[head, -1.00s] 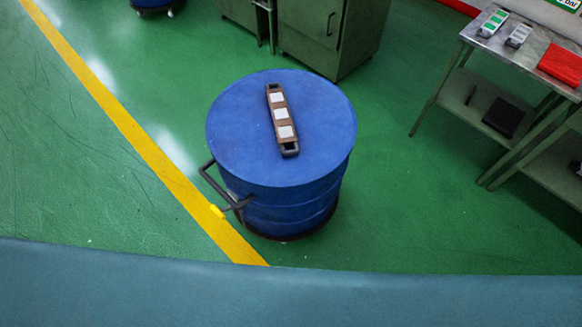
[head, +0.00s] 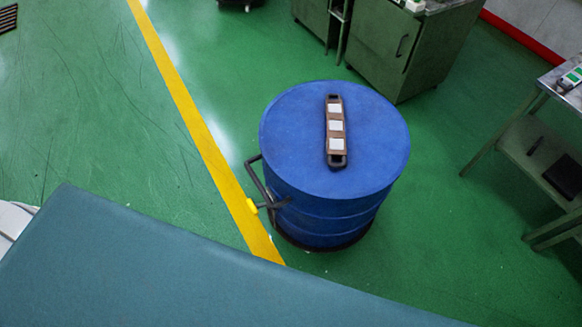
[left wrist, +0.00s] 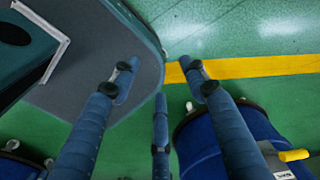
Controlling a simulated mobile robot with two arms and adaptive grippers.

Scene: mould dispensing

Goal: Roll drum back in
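The blue drum (head: 352,205) stands upright on a dark low base on the green floor in the head view. A long brown holder with white squares (head: 336,130) lies on its lid. A dark handle (head: 262,180) with a yellow piece sticks out from its left side. In the left wrist view the drum (left wrist: 200,140) is at the lower right, partly behind a finger, with a yellow grip (left wrist: 294,155) beside it. My left gripper (left wrist: 159,78) has its fingers spread and holds nothing; it does not show in the head view. My right gripper is in neither view.
A yellow floor line (head: 200,130) runs just left of the drum. Green cabinets (head: 400,50) stand behind it, and a metal table (head: 545,150) stands at the right. The floor left of the line is mostly clear.

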